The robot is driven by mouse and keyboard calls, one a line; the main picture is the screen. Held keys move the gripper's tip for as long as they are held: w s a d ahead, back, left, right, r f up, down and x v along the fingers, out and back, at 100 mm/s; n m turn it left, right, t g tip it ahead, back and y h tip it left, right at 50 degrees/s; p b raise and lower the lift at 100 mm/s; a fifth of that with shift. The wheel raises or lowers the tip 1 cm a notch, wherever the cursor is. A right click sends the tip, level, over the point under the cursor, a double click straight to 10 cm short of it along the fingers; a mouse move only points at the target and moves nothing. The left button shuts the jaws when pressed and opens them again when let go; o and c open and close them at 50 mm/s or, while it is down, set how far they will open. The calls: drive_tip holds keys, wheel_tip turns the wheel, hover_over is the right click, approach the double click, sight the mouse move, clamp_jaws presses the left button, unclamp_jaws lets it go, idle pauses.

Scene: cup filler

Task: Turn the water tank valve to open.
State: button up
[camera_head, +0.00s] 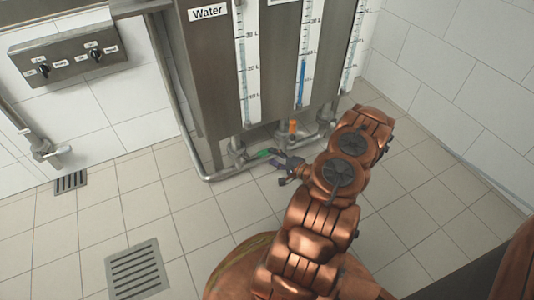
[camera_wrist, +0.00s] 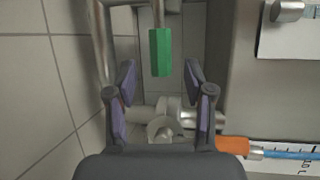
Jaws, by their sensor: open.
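The grey metal water tank (camera_head: 209,75) stands at the back with a "Water" label. Its valve has a green handle (camera_head: 262,154) on the pipe low at the tank's bottom left. My gripper (camera_head: 281,162) is just right of this handle in the head view. In the wrist view, the green handle (camera_wrist: 160,52) hangs ahead, roughly centred between the fingertips. The two purple-padded fingers of my gripper (camera_wrist: 161,75) are apart, with nothing gripped. Whether a finger touches the handle cannot be told.
An orange valve handle (camera_head: 292,127) is to the right under the neighbouring gauge. A metal pipe (camera_head: 228,173) runs low around the tank's left corner. A switch panel (camera_head: 68,52) is on the left wall. The tiled floor is clear at left, with drain grates (camera_head: 136,268).

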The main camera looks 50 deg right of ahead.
sight(268, 154)
drive_tip(key=shift+w+a+f+b, duration=0.15)
drive_tip(key=shift+w+b, duration=0.15)
drive_tip(key=shift+w, duration=0.5)
drive_tip(key=shift+w+d+f+b, duration=0.1)
drive_tip(key=shift+w+f+b, duration=0.15)
drive_tip(key=shift+w, duration=0.6)
drive_tip(key=shift+w+a+f+b, duration=0.1)
drive_tip(key=shift+w+b, duration=0.2)
drive_tip(key=shift+w, duration=0.5)
clamp_jaws()
